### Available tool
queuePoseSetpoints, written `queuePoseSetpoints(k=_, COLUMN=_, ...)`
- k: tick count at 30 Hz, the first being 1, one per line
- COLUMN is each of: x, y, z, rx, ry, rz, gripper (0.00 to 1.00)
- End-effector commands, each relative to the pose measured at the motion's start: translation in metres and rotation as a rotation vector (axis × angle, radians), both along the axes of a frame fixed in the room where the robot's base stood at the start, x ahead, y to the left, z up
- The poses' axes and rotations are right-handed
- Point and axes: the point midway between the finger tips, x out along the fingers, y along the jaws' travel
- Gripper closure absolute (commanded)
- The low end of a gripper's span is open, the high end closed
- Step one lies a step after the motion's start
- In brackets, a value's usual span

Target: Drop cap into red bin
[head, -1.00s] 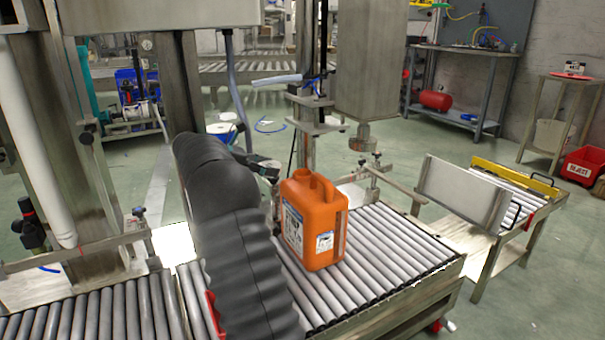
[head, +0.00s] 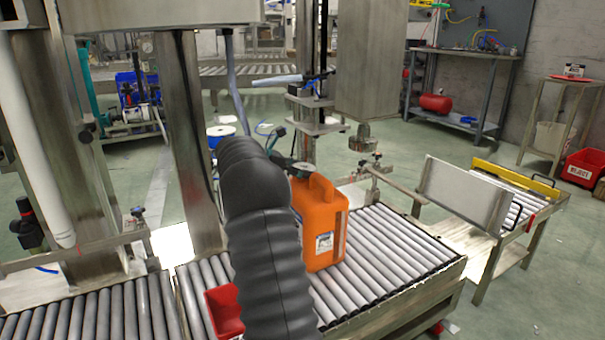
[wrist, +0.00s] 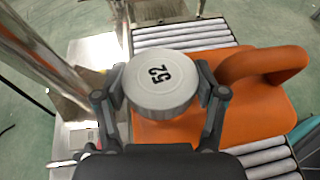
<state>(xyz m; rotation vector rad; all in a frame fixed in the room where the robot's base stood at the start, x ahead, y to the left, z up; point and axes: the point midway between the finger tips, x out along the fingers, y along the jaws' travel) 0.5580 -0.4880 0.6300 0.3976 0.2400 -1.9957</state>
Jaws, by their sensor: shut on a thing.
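A round grey cap marked 52 (wrist: 162,88) sits between the two fingers of my gripper (wrist: 163,94) in the wrist view. The fingers are shut on its sides. Below it is the orange canister (wrist: 240,120), which stands upright on the rollers in the head view (head: 322,225). My gripper (head: 298,163) is over the canister's top at its neck side, and my dark arm partly hides the canister. I cannot tell whether the cap touches the neck. A red bin with a white REJECT label (head: 583,170) stands on the floor at the far right.
The roller conveyor (head: 385,250) has free room right of the canister. A metal post with a nozzle (head: 363,138) hangs behind it. A metal plate (head: 462,195) and a side conveyor (head: 520,190) stand between it and the bin. A red object (head: 224,310) shows beside my arm.

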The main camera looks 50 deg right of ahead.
Motion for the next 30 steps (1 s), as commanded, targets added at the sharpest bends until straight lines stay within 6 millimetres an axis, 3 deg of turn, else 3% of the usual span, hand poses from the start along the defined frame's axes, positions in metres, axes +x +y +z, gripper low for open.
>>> queuePoseSetpoints(k=5, x=0.0, y=0.0, z=-0.007, rx=0.008, ry=0.005, rz=-0.001, gripper=0.66)
queuePoseSetpoints(k=6, x=0.0, y=0.0, z=-0.007, rx=0.008, ry=0.006, rz=-0.001, gripper=0.23)
queuePoseSetpoints(k=8, x=0.0, y=0.0, z=-0.007, rx=0.008, ry=0.006, rz=-0.001, gripper=0.08)
queuePoseSetpoints(k=9, x=0.0, y=0.0, z=-0.006, rx=0.007, ry=0.005, rz=-0.001, gripper=0.05)
queuePoseSetpoints(k=23, x=0.001, y=0.002, z=-0.007, rx=0.005, ry=0.003, rz=-0.001, gripper=0.05)
queuePoseSetpoints(k=30, x=0.019, y=0.033, z=0.012, rx=0.004, ry=0.002, rz=0.002, gripper=0.05)
